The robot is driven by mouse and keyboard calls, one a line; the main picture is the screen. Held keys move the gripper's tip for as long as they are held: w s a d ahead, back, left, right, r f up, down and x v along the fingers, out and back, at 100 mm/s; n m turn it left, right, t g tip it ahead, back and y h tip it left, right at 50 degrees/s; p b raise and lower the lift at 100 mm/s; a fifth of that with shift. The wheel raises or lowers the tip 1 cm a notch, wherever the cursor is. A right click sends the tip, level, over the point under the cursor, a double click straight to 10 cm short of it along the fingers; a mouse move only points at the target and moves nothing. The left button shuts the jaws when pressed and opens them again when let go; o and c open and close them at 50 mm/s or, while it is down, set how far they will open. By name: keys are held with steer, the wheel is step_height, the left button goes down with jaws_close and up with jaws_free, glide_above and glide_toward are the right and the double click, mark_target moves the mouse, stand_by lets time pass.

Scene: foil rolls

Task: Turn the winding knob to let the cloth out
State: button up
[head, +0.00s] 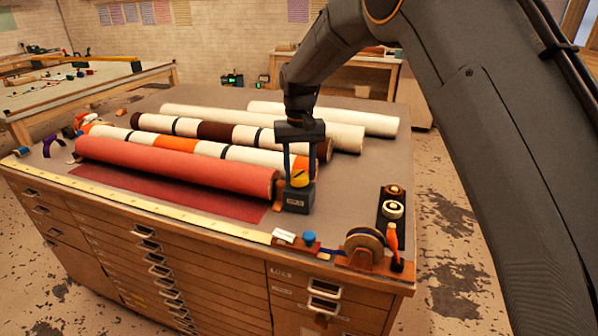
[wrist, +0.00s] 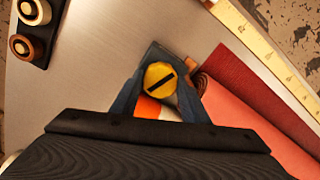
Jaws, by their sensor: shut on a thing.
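The winding knob (head: 299,179) is yellow with a dark bar across its top. It sits on a small dark labelled box (head: 298,198) at the right end of the red cloth roll (head: 175,166). In the wrist view the knob (wrist: 160,77) shows its bar slanting from lower left to upper right. My gripper (head: 299,168) points down with its blue fingers shut on the knob, one on each side. A flat strip of darker red cloth (head: 170,195) lies on the table in front of the roll; it also shows in the wrist view (wrist: 240,92).
Several cream, brown and orange rolls (head: 262,120) lie behind the red one. A yellow ruler (head: 140,203) runs along the front edge. A tape dispenser (head: 364,246) and a black tray with two small rolls (head: 391,207) stand to the right.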

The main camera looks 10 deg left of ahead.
mark_target(299, 174)
steer(key=n+b, duration=0.1)
steer(key=n, duration=0.3)
stand_by(0.3)
steer(key=o, duration=1.1)
steer(key=shift+c, duration=0.2)
steer(key=shift+r+b, duration=1.5)
steer(key=shift+r, duration=2.45)
